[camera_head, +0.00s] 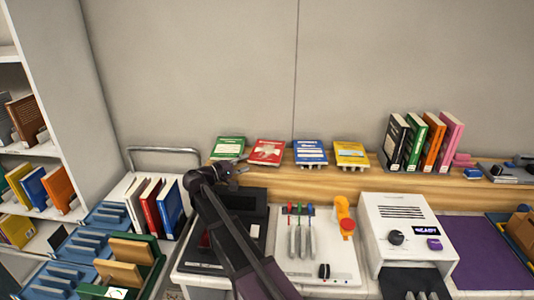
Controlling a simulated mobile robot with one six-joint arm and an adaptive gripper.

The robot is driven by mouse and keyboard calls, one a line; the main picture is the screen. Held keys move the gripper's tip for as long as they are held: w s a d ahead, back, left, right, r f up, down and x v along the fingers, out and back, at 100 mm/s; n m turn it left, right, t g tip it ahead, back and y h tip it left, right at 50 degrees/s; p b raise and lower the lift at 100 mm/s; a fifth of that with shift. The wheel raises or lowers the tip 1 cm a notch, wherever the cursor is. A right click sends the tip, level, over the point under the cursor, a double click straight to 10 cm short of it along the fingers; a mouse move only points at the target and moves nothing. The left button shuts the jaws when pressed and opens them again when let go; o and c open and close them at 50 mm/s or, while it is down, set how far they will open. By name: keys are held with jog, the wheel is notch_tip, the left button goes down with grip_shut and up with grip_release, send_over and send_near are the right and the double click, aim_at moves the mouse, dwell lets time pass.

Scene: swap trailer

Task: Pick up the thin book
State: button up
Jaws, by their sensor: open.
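Several thin books lie nearly flat in a row along the wooden ledge at the wall: a green book (229,147), a red book (267,152), a blue book (311,152) and a yellow book (351,154). I cannot tell which one is the thin book named in the task. My gripper (243,167) is open, just below and between the green and red books. Its fingertips look small and dark beside the red book's lower left edge. I see nothing held in it. Whether it touches the red book is unclear.
Upright black, green, orange and pink books (427,141) stand farther right on the wooden ledge (345,182). Below are a white panel with tools (335,270) and a white machine (404,230). Upright books (150,203) and blue racks (78,245) stand left, beside a bookshelf (58,130).

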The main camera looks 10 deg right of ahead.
aim_at(249, 162)
jog(key=shift+x, duration=1.9)
jog(key=shift+f, duration=0.1)
grip_shut()
